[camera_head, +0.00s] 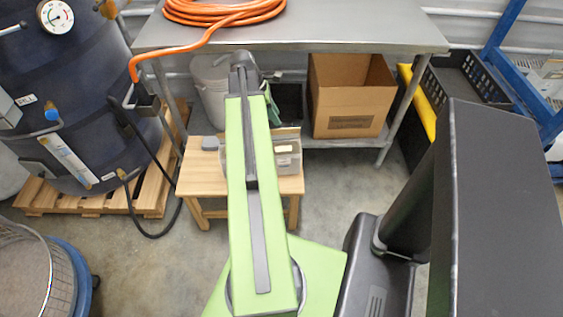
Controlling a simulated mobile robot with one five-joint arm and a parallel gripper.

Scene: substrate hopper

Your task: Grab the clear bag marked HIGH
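I cannot make out a clear bag marked HIGH in the head view. A small grey bin (288,161) stands on a low wooden table (200,180). Something pale shows inside the bin, too small to identify, and my green arm hides the bin's left part. A small grey item (210,143) lies at the table's back left corner. My arm stretches forward over the table. Its dark far end, where my gripper (243,66) is, shows beyond the bin, near the steel table's front edge. The fingers are not clear enough to tell open from shut.
A steel table (340,25) carries an orange hose (222,12). A cardboard box (350,97) and a white bucket (208,88) are on its lower shelf. A dark tank (75,100) on a pallet (100,203) stands left. A wire basket (30,270) is front left. Some concrete floor is clear.

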